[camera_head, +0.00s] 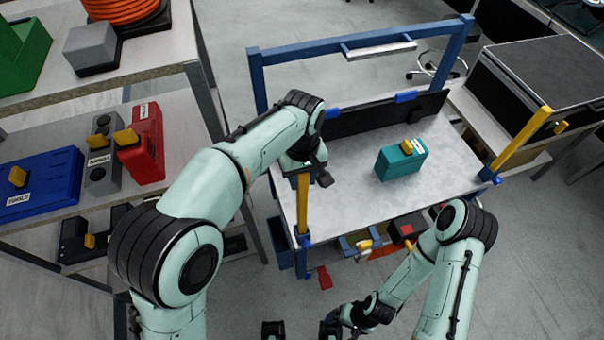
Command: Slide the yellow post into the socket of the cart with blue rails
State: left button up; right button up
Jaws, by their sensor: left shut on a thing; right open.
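The cart with blue rails (350,38) has a grey top (440,165) and blue sockets at its front corners. My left gripper (305,176) is shut on a yellow post (303,208) near the top of the post. The post stands about upright over the front left socket (304,241). Its lower end meets the socket in the picture, but I cannot tell whether it is inside. Another yellow post (523,143) stands at the front right socket (487,175). My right gripper (300,329) is open and empty at the bottom edge of the view.
A teal box (401,163) with a yellow handle stands on the cart top. Tool boxes in blue (45,185), grey (102,160) and red (146,145) sit on the left shelf. Small bins (358,243) hang under the cart's front edge. A dark-topped case (550,75) stands at right.

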pick_arm(q)
jog(key=o, duration=1.1)
jog(key=shift+c, duration=0.2)
notch_tip(320, 180, up, 13)
jog(key=p, duration=0.3)
jog(key=shift+r, duration=0.2)
pick_arm(e)
jog(key=w+r, duration=0.2)
jog(key=r, duration=0.1)
jog(key=shift+r, duration=0.3)
jog(key=shift+s, duration=0.1)
